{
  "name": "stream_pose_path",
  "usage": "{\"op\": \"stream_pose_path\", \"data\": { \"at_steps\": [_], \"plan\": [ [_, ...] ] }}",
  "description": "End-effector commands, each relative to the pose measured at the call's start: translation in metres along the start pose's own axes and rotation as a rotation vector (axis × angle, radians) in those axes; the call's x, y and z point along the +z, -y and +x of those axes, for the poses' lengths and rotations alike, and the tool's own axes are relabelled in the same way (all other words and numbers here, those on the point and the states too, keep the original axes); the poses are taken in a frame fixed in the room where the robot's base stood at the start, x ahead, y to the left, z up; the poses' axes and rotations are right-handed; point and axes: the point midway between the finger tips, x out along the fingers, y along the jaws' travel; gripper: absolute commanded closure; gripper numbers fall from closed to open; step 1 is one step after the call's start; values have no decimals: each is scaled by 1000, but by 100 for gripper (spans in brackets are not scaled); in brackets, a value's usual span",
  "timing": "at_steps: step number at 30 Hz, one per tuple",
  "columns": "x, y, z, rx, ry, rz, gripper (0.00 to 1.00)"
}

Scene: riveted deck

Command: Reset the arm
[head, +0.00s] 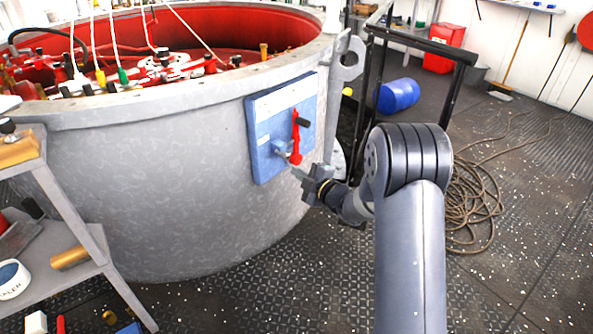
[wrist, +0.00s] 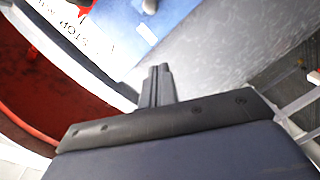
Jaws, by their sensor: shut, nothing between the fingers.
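My arm reaches forward from the lower right in the head view, with its elbow bent. My gripper (head: 291,165) is at its end, close in front of a blue panel (head: 262,112) on the side of a large grey drum (head: 190,190). The gripper is shut and empty. A red lever (head: 297,140) with a black grip stands upright on the panel, just beside the fingertips; I cannot tell whether they touch. In the wrist view the closed fingers (wrist: 158,75) point toward the blue panel (wrist: 128,28), with clear space around their tips.
A black metal frame (head: 375,60) stands just behind my wrist, beside the drum. A shelf rack (head: 85,230) is at the left. A blue barrel (head: 399,95) and a coiled rope (head: 472,205) lie on the floor at the right. The floor at the lower right is free.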

Motion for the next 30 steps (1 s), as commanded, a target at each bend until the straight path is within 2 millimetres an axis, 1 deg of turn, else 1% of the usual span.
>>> {"op": "stream_pose_path", "data": {
  "at_steps": [7, 11, 14, 24, 27, 30],
  "plan": [
    [0, 0, 2, 0, 0, 0, 100],
    [1, 1, 12, 0, -1, -1, 100],
    [0, 2, 27, 1, -3, -1, 100],
    [1, 2, 85, 0, -2, -2, 100],
    [4, 2, 97, 0, 0, 0, 100],
    [12, 4, 99, -1, 1, 1, 100]
  ]
}}
